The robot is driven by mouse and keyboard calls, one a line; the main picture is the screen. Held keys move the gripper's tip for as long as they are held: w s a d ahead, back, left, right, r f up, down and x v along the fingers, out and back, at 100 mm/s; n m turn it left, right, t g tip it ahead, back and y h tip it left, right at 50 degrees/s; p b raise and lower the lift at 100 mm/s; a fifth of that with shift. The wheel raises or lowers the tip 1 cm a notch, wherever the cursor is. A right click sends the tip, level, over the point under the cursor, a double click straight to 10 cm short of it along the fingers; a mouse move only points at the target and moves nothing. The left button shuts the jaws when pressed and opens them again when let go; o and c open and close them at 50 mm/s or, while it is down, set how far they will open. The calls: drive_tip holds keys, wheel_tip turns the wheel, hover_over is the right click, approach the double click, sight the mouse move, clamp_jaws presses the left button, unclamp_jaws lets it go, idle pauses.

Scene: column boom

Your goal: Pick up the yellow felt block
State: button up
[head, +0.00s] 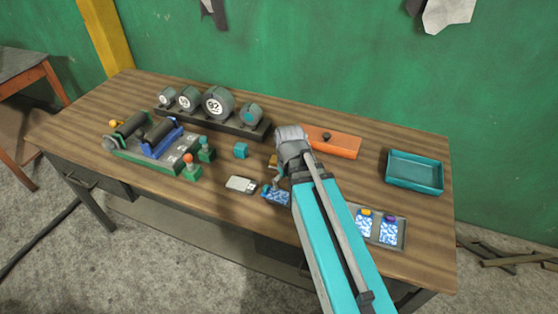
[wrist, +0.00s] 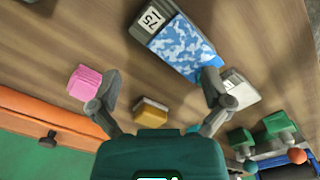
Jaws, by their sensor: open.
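The yellow felt block (wrist: 151,112) lies on the wooden table. In the wrist view it sits between the two fingers, nearer the palm edge of the picture than the fingertips, and its lower part is close to my gripper's body. In the head view only a small part of the yellow block (head: 273,160) shows beside my gripper, which hides the rest. My gripper (wrist: 161,78) is open and empty, its fingers spread wide on either side of the block. In the head view my gripper (head: 281,174) is low over the table's middle; finger contact cannot be told.
A pink block (wrist: 85,82) lies by the left finger. A blue camouflage pouch (wrist: 182,48) and a pale grey box (wrist: 240,88) are close by. The head view shows a teal cube (head: 241,150), an orange board (head: 335,141) and a teal tray (head: 414,188).

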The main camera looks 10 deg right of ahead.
drive_tip(key=w+r+n+p, duration=0.4)
drive_tip(key=w+n, duration=0.1)
drive_tip(key=w, duration=0.2)
drive_tip(key=w+r+n+p, duration=0.3)
drive_tip(key=w+r+n, duration=0.1)
drive_tip(key=w, duration=0.4)
drive_tip(key=shift+w+d+r+n+p, duration=0.15)
drive_tip(key=shift+d+r+n+p, duration=0.15)
drive_tip(key=shift+n, duration=0.3)
drive_tip(key=shift+a+f, duration=0.15)
drive_tip(key=shift+f, duration=0.05)
wheel_tip(320, 180, down, 8)
drive_tip(key=b, duration=0.8)
drive_tip(key=shift+f+b, duration=0.2)
drive_tip(key=shift+b, duration=0.1)
drive_tip(key=shift+f, duration=0.15)
wheel_tip(320, 180, down, 5)
drive_tip(key=b, duration=0.5)
drive_tip(key=shift+a, duration=0.1)
